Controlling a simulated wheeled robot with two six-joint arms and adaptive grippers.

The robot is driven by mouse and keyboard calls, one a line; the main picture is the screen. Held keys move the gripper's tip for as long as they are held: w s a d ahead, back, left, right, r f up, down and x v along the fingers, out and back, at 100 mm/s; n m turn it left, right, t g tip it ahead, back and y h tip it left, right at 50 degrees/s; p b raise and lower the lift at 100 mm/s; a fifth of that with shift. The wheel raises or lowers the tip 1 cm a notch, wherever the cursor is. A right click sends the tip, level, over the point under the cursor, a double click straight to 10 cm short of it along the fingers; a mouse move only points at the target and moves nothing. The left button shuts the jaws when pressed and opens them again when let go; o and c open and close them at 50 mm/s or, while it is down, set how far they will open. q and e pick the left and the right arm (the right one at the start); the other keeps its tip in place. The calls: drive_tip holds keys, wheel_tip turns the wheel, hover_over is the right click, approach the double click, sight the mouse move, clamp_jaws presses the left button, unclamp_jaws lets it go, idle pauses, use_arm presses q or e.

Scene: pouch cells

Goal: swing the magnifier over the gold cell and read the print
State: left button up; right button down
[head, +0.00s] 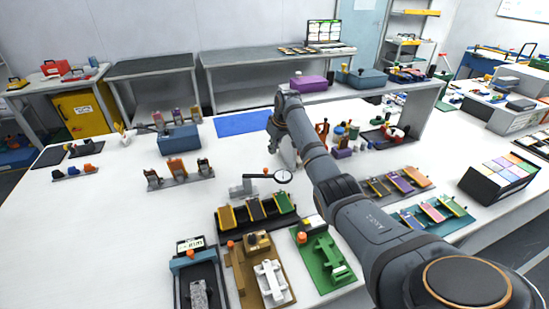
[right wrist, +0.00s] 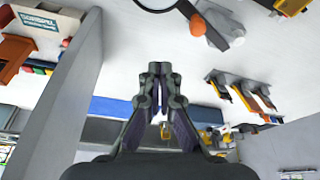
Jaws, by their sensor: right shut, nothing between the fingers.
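The magnifier (head: 283,176) has a round, dark-rimmed lens on a short arm with an orange knob, beside a grey base (head: 240,189). In the right wrist view part of its dark rim (right wrist: 162,7) shows at the top edge, with the orange knob (right wrist: 197,25). A gold-yellow cell (head: 227,217) lies at the left of a dark tray, and the lens is off to its right and behind it. My right gripper (right wrist: 160,72) is shut and empty, just behind the lens and apart from it. Its fingertips are hard to make out in the head view. The print is too small to read.
The dark tray also holds a dark cell (head: 255,209) and a green one (head: 283,202). A green fixture (head: 323,258) and a brown fixture (head: 250,270) stand in front. My right arm crosses the right middle.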

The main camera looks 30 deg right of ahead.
use_arm(q)
drive_tip(key=r+p, duration=0.1)
drive_tip(key=s+r+p, duration=0.1)
drive_tip(key=shift+s+r+p, duration=0.25)
drive_tip(key=shift+r+p, duration=0.15)
use_arm(e)
wheel_tip(320, 180, down, 8)
drive_tip(key=s, duration=0.1)
drive_tip(key=shift+s+f, duration=0.1)
idle(0.3)
